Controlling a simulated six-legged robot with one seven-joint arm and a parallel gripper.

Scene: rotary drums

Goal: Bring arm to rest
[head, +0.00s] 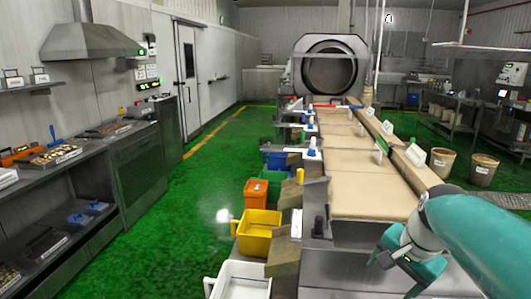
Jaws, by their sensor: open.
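My arm, teal and white, reaches in from the lower right corner of the head view. Its end, my gripper (388,262), is a dark teal block low in front of the near end of the conveyor (372,204). The gripper points left and down, with nothing seen in it. The fingers are small and partly hidden by the arm.
A tan conveyor runs away to a large rotary drum (330,68). A white bin (241,280), a yellow bin (258,232) and an orange bin (256,193) line its left side. Shelves and a stove stand along the left wall. The green floor (190,215) between is clear.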

